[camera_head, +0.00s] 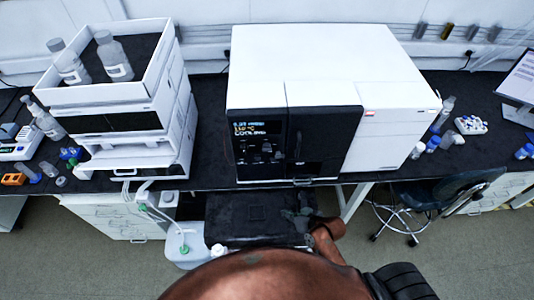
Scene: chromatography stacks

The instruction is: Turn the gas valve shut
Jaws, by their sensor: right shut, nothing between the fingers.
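My right gripper (299,214) shows low in the middle of the head view, in front of the bench and below the front edge of the large white instrument (325,65). It is shut and empty, and looks small and dark against the black top of a low unit. My left gripper is not in view.
A white stacked instrument (140,120) with bottles in its top tray stands at the left. A jug (185,246) stands on the floor beside the black low unit (250,215). A stool (440,195) is at the right. Vials and a white rack (470,125) lie on the right bench.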

